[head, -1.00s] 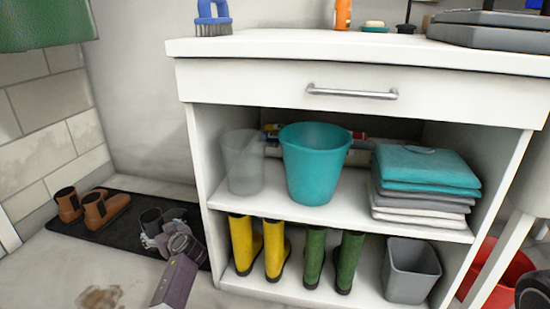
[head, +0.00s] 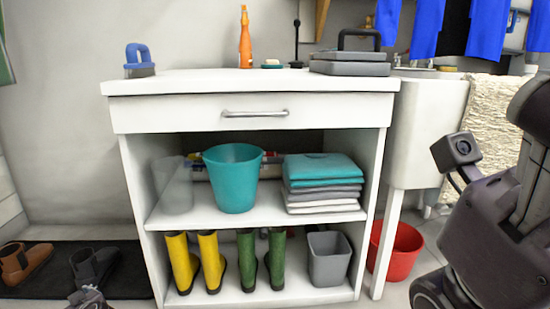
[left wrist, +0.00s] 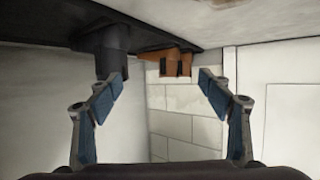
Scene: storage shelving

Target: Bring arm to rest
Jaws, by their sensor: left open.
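My left gripper (head: 88,298) shows at the bottom left edge of the head view, beside the dark mat and near the dark shoes (head: 94,264). In the left wrist view the left gripper (left wrist: 160,84) has its two blue-padded fingers wide apart with nothing between them. A dark shoe (left wrist: 112,48) and a brown shoe (left wrist: 172,62) show beyond the fingertips, seen upside down. A dark part of my own body fills the right of the head view; my right gripper does not show.
A white shelf unit (head: 250,85) stands ahead with a teal bucket (head: 233,178), folded towels (head: 322,182) and yellow boots (head: 182,262). Brown shoes (head: 24,262) lie on the black mat (head: 60,284) at left. A red bucket (head: 398,250) stands on the floor at right.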

